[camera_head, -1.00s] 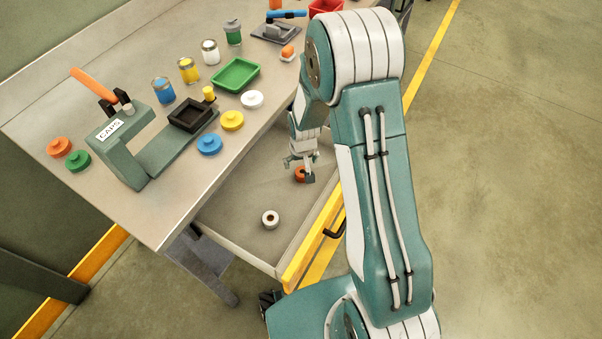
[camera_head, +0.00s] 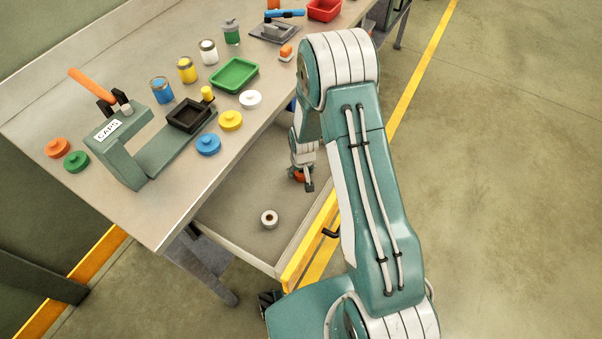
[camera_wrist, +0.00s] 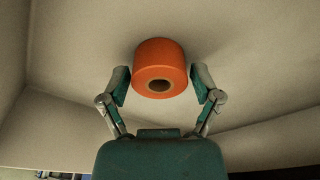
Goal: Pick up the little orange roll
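The little orange roll (camera_wrist: 160,66) lies in the open drawer (camera_head: 238,230) under the bench. In the wrist view it is between the two fingertips of my gripper (camera_wrist: 160,88), its round hole facing the camera. A narrow gap shows between the roll and each finger, so the gripper is open around it. In the head view my gripper (camera_head: 301,180) is low in the drawer, and the orange roll (camera_head: 299,176) is partly hidden by the fingers. Whether the fingertips touch the drawer floor cannot be told.
A white roll (camera_head: 269,218) lies in the drawer nearer its front. The drawer's yellow front (camera_head: 308,245) and the bench edge lie close to my arm. On the bench are a cap press (camera_head: 120,140), several paint cans, coloured caps and a green tray (camera_head: 235,75).

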